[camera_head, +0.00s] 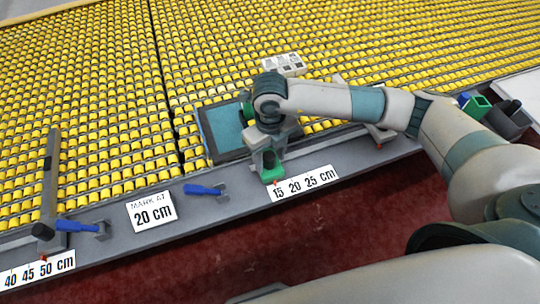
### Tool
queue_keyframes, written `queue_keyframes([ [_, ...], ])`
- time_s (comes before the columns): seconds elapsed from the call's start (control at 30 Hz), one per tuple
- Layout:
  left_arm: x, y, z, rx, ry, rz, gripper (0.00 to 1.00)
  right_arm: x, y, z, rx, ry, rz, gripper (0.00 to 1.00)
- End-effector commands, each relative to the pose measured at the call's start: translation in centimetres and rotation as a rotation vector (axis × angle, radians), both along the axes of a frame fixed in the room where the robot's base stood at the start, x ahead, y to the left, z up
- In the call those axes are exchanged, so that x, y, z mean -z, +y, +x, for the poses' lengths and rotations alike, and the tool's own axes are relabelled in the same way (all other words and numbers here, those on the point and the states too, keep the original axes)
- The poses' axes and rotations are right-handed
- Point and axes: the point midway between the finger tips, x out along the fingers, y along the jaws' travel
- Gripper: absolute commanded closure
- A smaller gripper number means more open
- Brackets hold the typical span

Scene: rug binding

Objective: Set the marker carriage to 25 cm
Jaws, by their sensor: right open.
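A green block (272,174), seemingly the marker carriage, sits on the grey rail (232,187) at the front edge of the roller bed. A small red pointer at its foot stands by the "15" end of the white scale plate (304,185), which reads 15, 20, 25 cm. My right gripper (269,162) is open, directly above and behind the block, and hides its upper part. I cannot tell whether the fingers touch it. A white sign (152,210) on the rail reads "MARK AT 20 cm". My left gripper is not in view.
A dark-framed blue panel (222,128) lies behind my gripper. A dark upright bar (49,185) stands at left above a 40, 45, 50 cm plate (38,270). Blue levers (204,190) sit on the rail. Colored boxes (476,105) are at right.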

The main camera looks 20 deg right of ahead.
Motion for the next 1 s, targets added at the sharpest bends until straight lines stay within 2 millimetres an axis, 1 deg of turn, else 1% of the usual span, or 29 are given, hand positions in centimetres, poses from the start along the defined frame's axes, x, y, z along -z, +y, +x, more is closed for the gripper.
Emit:
queue_keyframes([
  [0.17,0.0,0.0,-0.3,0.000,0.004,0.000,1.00,0.0,0.0,0.0,0.000,0.000,0.000,0.53],
  [0.27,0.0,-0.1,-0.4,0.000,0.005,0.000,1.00,0.0,0.0,0.0,0.000,0.000,0.000,0.74],
  [0.3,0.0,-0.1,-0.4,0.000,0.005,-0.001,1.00,0.0,0.0,0.0,0.000,0.000,0.000,0.84],
  [0.37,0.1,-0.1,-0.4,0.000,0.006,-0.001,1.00,0.0,0.0,0.0,0.000,0.000,0.000,0.98],
  [0.4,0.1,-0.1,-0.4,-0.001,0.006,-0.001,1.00,0.0,0.0,0.0,0.000,0.000,0.000,1.00],
  [0.57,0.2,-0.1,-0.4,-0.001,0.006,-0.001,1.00,0.0,-0.2,0.0,0.000,0.000,0.000,1.00],
  [0.67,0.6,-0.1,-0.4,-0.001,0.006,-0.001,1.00,0.2,-0.9,0.1,0.001,0.001,-0.001,1.00],
  [0.9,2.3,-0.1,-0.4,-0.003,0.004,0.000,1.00,0.3,-3.7,0.2,0.004,-0.001,-0.003,1.00],
  [1.0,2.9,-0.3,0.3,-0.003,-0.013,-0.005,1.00,0.3,-5.0,0.3,0.005,-0.001,-0.002,1.00],
])
